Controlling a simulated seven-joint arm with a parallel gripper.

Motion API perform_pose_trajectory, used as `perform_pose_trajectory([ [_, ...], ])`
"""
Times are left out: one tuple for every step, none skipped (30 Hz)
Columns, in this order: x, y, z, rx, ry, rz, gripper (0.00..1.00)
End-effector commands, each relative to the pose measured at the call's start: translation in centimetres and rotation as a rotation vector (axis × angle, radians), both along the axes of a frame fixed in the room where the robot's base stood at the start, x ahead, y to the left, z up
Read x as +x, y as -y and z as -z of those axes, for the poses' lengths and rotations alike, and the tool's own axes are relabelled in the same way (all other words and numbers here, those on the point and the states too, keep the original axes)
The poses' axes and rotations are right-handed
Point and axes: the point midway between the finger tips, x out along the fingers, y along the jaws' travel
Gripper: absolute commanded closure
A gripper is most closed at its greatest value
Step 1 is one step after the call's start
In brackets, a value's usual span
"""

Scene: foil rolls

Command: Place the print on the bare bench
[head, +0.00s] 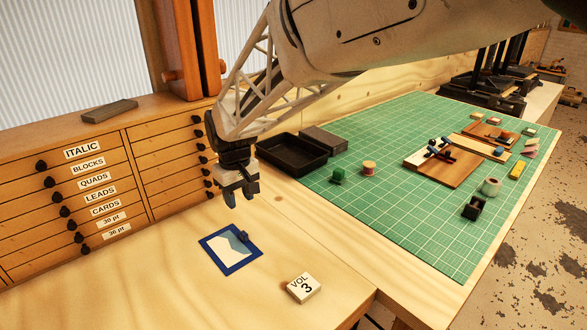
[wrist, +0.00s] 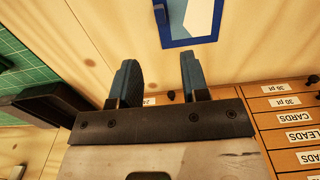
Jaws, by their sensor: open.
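The print (head: 228,250), a blue-bordered sheet with a white and pale blue picture, lies flat on the bare wooden bench (head: 160,280). A small dark blue block or tab sits at its right edge. My gripper (head: 243,201) points down, open and empty, above the bench and a little behind the print, apart from it. In the wrist view, the two blue fingers of my gripper (wrist: 158,62) stand apart with only bench between them. Part of the print (wrist: 200,22) shows beyond them, cut off by the top edge.
A cream block marked VOL. 3 (head: 304,288) lies right of the print. A labelled drawer cabinet (head: 110,185) stands behind at left. A black tray (head: 292,152) and a green cutting mat (head: 400,215) with several small items lie to the right. The bench's front left is clear.

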Motion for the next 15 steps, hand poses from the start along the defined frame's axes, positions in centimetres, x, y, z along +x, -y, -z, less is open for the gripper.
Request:
perform_pose_trajectory([
  [0.0,0.0,0.0,0.000,0.000,0.000,0.58],
  [0.0,0.0,0.0,0.000,0.000,0.000,0.58],
  [0.0,0.1,0.0,0.000,0.000,0.001,0.58],
  [0.0,0.1,-0.1,0.001,0.001,0.002,0.58],
  [0.0,0.3,-0.1,0.001,0.001,0.004,0.58],
  [-0.1,0.5,-0.2,0.001,0.003,0.008,0.58],
  [-0.1,0.8,-0.4,0.002,0.004,0.012,0.58],
  [-0.2,1.1,-0.5,0.004,0.005,0.017,0.58],
  [-0.3,1.7,-0.8,0.005,0.008,0.026,0.58],
  [-0.4,2.2,-1.0,0.006,0.010,0.034,0.58],
  [-0.5,2.8,-1.2,0.007,0.013,0.043,0.58],
  [-0.8,3.7,-1.5,0.008,0.016,0.058,0.58],
  [-1.0,4.5,-1.8,0.011,0.019,0.070,0.58],
  [-1.2,5.3,-2.2,0.013,0.023,0.083,0.58],
  [-1.5,6.6,-2.6,0.015,0.028,0.104,0.58],
])
